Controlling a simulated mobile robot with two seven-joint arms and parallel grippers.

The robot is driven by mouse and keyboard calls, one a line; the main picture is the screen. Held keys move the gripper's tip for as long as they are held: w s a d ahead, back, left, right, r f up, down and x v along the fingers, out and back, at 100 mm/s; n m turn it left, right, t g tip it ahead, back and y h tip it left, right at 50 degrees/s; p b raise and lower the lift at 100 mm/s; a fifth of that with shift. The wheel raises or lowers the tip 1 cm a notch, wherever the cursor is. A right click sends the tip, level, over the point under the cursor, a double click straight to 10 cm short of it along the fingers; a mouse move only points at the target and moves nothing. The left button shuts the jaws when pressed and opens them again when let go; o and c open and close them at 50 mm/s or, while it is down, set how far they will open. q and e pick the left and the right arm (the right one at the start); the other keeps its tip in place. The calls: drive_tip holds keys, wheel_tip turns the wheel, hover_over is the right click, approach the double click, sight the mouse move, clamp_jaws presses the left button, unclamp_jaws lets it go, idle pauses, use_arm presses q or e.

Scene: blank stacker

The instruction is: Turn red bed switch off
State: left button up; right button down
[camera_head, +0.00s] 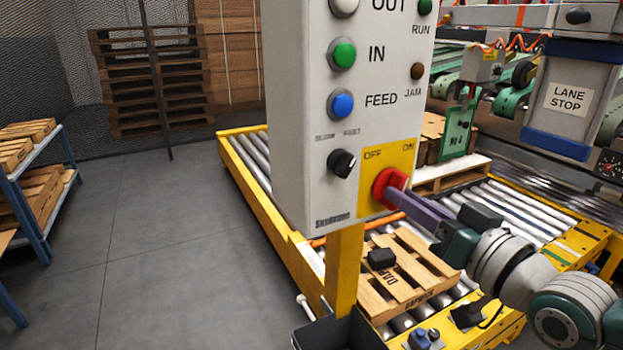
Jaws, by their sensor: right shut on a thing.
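The red switch (383,183) is a rotary knob on a yellow plate (402,156) marked OFF at the left and ON at the right. It sits low on the right side of a grey control panel (293,150). My right gripper (396,193) comes in from the right with its purple fingers at the red knob, shut on it. The fingers hide part of the knob, so its exact pointing direction is hard to read. My left gripper is not in view.
Above the switch are a blue FEED button (341,105), a green IN button (342,54) and a black selector (342,163). Below, a wooden pallet (408,272) lies on a roller conveyor. A blue shelf rack (35,190) stands at the left. The floor (150,260) between is clear.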

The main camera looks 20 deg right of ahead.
drive_tip(key=shift+n+p, duration=0.75)
drive_tip(key=shift+n, duration=5.35)
drive_tip(key=c, duration=0.8)
unclamp_jaws()
